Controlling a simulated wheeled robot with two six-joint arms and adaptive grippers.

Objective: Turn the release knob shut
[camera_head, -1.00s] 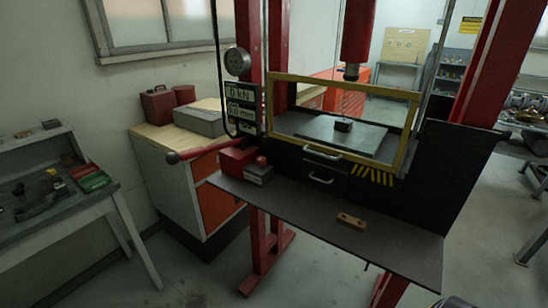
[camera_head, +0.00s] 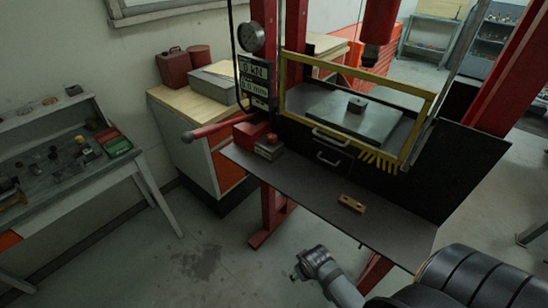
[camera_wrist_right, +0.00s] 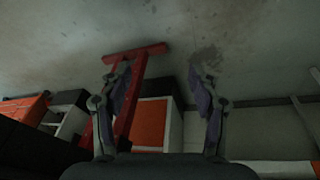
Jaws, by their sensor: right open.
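The release knob appears to be the small red knob (camera_head: 272,138) on the grey block (camera_head: 268,149) beside the red pump body (camera_head: 249,133), at the left end of the press's dark shelf (camera_head: 310,188). Its turn position is too small to tell. A long pump lever (camera_head: 207,131) points left from the pump. My right gripper (camera_head: 297,274) is low in front of the shelf, well apart from the knob. In the right wrist view its fingers (camera_wrist_right: 158,75) are spread with nothing between them. My left gripper is not in view.
A wooden block (camera_head: 352,203) lies on the shelf. A yellow-framed guard (camera_head: 358,85) and red press posts (camera_head: 293,38) stand behind it. A cabinet (camera_head: 195,140) and a workbench (camera_head: 100,172) stand to the left. Open floor (camera_head: 215,270) lies before the shelf.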

